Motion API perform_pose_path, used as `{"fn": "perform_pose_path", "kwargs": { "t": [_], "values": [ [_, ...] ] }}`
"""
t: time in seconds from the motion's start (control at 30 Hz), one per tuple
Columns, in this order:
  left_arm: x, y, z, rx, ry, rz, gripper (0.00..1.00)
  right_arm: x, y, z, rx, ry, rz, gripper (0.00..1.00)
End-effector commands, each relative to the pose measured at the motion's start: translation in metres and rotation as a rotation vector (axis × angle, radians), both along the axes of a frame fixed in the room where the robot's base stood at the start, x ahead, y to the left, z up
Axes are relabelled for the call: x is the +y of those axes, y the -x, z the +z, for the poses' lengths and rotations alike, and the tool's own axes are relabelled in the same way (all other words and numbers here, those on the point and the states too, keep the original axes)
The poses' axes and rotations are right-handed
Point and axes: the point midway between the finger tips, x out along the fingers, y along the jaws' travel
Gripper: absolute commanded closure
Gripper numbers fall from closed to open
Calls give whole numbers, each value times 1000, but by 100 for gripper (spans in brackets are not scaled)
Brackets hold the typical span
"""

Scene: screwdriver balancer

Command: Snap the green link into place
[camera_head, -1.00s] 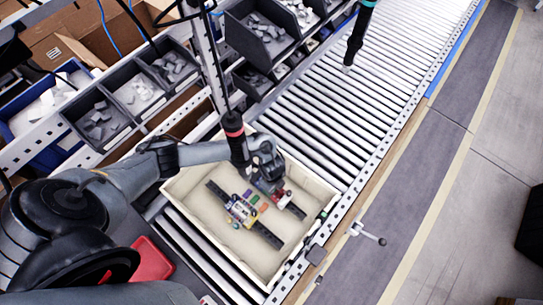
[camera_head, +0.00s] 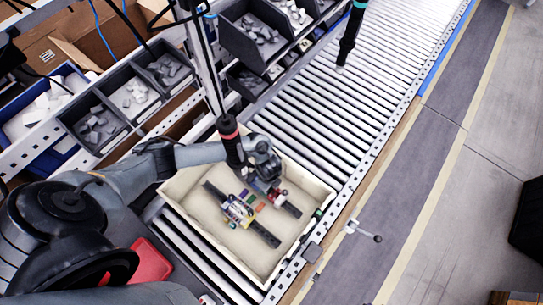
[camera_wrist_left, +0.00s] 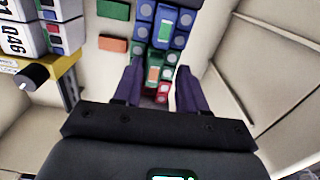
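My left gripper (camera_wrist_left: 159,82) points down into the shallow box, and in the head view (camera_head: 262,184) it is over the parts there. In the left wrist view its two dark fingers are apart, one on each side of the green link (camera_wrist_left: 152,86), which has an orange insert. The green link lies in line between a blue link (camera_wrist_left: 165,14) with a green insert and a red piece (camera_wrist_left: 161,98). Contact between fingers and link is unclear. The fingers partly hide the link's sides. My right gripper is not in view.
A loose green piece (camera_wrist_left: 115,10) and an orange piece (camera_wrist_left: 112,44) lie beside the links. A fixture with white blocks (camera_wrist_left: 22,38) stands left of them. The box rim (camera_head: 318,212) surrounds everything. A red-banded screwdriver (camera_head: 231,145) hangs close to my left wrist.

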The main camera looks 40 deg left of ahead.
Motion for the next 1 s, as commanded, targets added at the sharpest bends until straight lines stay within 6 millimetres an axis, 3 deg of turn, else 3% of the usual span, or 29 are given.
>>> {"fn": "perform_pose_path", "kwargs": {
  "t": [0.03, 0.5, 0.7, 1.0],
  "values": [
    [3, 12, 1, 25, -7, -9, 50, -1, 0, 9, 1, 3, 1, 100],
    [5, -5, 66, -10, 4, -2, 50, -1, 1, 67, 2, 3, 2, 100],
    [6, -10, 79, -18, 6, 0, 50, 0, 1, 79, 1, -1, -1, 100],
    [6, -11, 81, -21, 8, 0, 50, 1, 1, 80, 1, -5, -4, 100]
  ]
}}
